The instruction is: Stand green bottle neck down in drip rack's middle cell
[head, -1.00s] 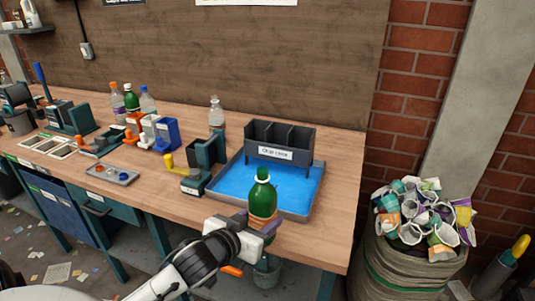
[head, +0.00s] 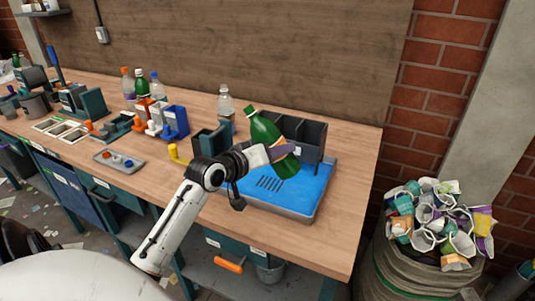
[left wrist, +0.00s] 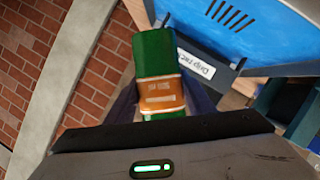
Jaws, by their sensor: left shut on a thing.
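A green bottle (head: 266,132) with an orange label is held above the blue drip tray, in front of the drip rack. The rack's label (left wrist: 193,66) shows in the left wrist view. My right gripper is not in view.
The blue tray (head: 310,188) sits near the bench's right end. A clear bottle (head: 225,103) stands behind left. A dark green holder (head: 210,142) is left of the tray. Several bottles and coloured bins stand further left. A full cup sack (head: 400,262) is right of the bench.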

